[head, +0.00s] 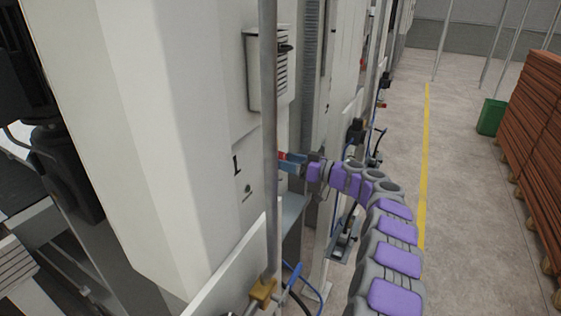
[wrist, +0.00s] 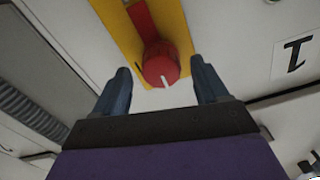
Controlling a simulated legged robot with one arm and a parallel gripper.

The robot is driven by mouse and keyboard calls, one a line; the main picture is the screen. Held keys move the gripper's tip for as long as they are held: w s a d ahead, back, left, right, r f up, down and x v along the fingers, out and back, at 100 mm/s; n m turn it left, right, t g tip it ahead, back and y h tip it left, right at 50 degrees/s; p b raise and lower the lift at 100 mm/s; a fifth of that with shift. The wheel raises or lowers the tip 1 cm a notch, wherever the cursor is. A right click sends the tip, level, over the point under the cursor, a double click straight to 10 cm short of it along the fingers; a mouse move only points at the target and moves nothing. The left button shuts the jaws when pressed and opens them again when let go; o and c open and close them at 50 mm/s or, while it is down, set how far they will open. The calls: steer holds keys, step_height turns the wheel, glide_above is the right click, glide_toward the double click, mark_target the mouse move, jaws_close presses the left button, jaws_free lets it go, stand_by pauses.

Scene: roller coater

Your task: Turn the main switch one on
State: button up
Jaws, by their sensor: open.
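A red rotary switch (wrist: 160,62) on a yellow plate (wrist: 112,16) is mounted on a pale cabinet panel in the wrist view. Its round knob has a white mark on its face. My gripper (wrist: 160,82) is open, with one blue finger on each side of the knob. I cannot tell whether the fingers touch it. In the head view my gripper (head: 290,163) reaches the side of the machine, and a small bit of red (head: 283,155) shows at its tip. The rest of the switch is hidden there.
A vertical metal pole (head: 269,140) stands close to the gripper in the head view. A grey box with a louvred side (head: 266,70) is above. Blue and black cables hang below. The floor (head: 400,130) to the right is clear, up to stacked brown boards (head: 535,120) and a green bin (head: 490,117).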

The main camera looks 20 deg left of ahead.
steer(key=shift+w+a+f, duration=0.1)
steer(key=shift+w+a, duration=0.05)
steer(key=shift+a, duration=1.25)
steer(key=c, duration=1.1)
steer(key=shift+o, duration=0.2)
